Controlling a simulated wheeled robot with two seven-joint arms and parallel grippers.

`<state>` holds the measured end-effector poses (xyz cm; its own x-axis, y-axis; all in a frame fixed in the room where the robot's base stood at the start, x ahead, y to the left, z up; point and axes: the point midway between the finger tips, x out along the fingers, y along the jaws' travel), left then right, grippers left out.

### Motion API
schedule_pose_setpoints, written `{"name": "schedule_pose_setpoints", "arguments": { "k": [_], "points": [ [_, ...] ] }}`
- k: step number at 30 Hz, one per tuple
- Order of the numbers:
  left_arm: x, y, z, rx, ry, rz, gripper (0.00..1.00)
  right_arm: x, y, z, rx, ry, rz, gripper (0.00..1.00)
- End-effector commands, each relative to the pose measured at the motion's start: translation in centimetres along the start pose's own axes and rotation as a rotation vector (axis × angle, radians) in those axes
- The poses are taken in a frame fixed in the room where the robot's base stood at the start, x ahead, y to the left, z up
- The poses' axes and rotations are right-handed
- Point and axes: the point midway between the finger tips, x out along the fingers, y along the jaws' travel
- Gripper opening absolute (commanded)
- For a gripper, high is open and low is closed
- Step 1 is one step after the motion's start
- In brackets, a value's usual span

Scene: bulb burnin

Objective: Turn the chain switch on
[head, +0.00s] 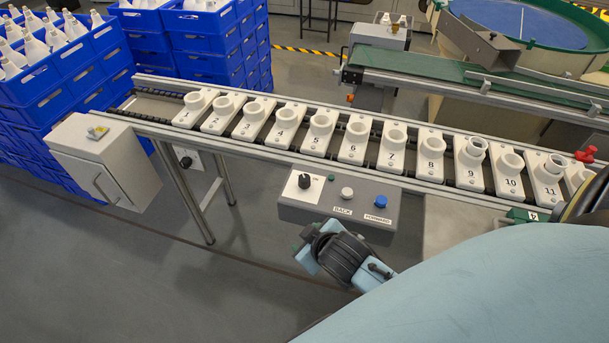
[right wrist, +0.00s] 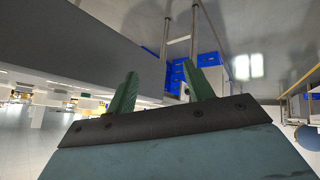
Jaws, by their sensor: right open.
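A black rotary knob (head: 304,181) sits on a white plate on the grey control box, left of a white button (head: 347,193) above the BACK label and a blue button (head: 381,201) above FORWARD. Another black knob (head: 186,161) is on a white plate below the conveyor, further left. I cannot read which is the chain switch. My right gripper (head: 306,238) is just in front of and below the control box, apart from both knobs, its fingers mostly hidden. In the right wrist view its green fingers (right wrist: 162,88) are open and empty. My left gripper is not in view.
The conveyor (head: 250,151) carries numbered white sockets across the scene. A light cabinet (head: 105,160) stands at its left end, before stacked blue crates (head: 215,45). Conveyor legs (head: 190,195) stand below. The floor (head: 120,270) in front is clear.

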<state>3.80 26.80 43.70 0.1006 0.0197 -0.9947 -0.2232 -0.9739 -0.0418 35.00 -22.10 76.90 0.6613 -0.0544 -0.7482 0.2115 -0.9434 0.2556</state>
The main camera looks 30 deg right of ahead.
Motion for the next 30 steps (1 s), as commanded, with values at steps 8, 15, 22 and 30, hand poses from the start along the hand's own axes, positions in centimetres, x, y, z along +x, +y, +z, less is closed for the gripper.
{"name": "schedule_pose_setpoints", "arguments": {
  "k": [8, 15, 22, 30],
  "points": [
    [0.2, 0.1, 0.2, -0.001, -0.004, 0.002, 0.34, -2.8, 2.3, -18.8, -0.306, 0.668, 0.167, 0.52],
    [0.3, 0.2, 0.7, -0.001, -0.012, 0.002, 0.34, -10.8, -3.3, -30.6, -0.863, 1.328, 0.148, 0.52],
    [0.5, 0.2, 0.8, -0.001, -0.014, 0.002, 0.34, -12.9, -8.9, -29.0, -1.613, 1.618, -0.102, 0.52],
    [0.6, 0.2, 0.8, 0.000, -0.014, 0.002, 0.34, -6.7, -1.4, -21.7, -2.488, 1.175, -0.612, 0.52]
  ]
}}
